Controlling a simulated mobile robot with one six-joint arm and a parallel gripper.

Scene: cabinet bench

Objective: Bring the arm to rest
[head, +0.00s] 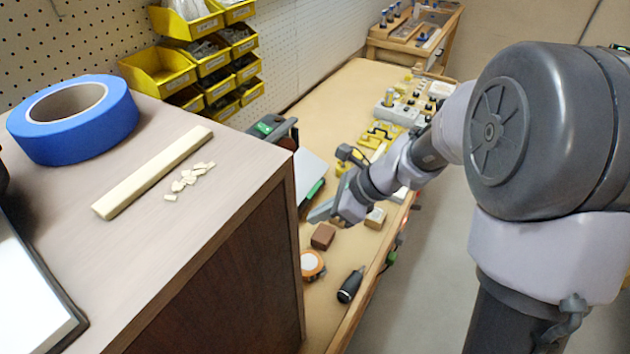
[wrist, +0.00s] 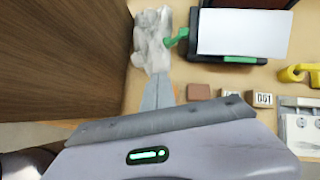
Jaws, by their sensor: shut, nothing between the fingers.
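My arm reaches from the right over the workbench (head: 330,110) in the head view. My gripper (head: 318,215) is at its lower end, beside the tall cabinet (head: 220,270). The fingers are shut with nothing between them. In the wrist view my gripper (wrist: 158,88) points up the picture, near a crumpled grey-white rag (wrist: 152,42). A brown block (wrist: 199,91) lies just right of the fingers and also shows in the head view (head: 323,236). I cannot tell whether the fingertips touch the rag.
The cabinet top holds blue tape (head: 72,140), a wood strip (head: 155,170) and chips. An orange-rimmed round item (head: 312,265) and a black-handled tool (head: 350,285) lie near the bench's front edge. A white-topped device (wrist: 243,32) is close right. Open floor lies right of the bench.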

